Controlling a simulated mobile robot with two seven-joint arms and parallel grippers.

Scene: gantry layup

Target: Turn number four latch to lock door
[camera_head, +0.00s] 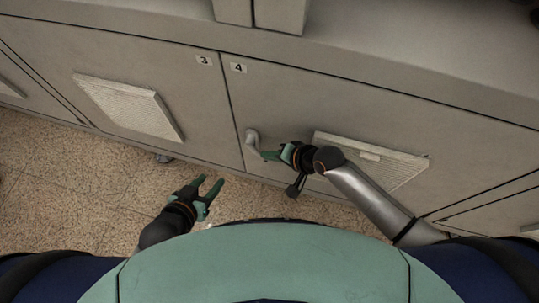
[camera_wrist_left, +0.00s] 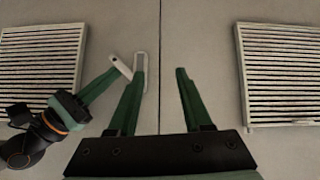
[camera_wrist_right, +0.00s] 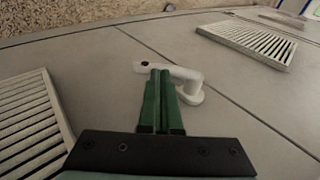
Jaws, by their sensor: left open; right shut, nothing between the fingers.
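The number four latch (camera_head: 252,138) is a pale lever handle on the door marked 4 (camera_head: 300,105), near the seam with door 3. In the head view its lever slants down and slightly right. My right gripper (camera_head: 266,155) is shut and empty, its tips at the lever. In the right wrist view, the shut fingers (camera_wrist_right: 160,76) meet the side of the white lever (camera_wrist_right: 172,71); I cannot tell whether they touch it. The left wrist view shows the lever (camera_wrist_left: 122,67) slanted off its mounting plate. My left gripper (camera_head: 209,186) is open and empty, left of the latch.
Door 3 (camera_head: 150,60) lies to the left with a slatted vent (camera_head: 128,105). Another vent (camera_head: 375,160) is on door 4, partly behind my right arm. The speckled floor (camera_head: 60,185) is clear at the lower left. A ledge (camera_head: 400,45) runs above the doors.

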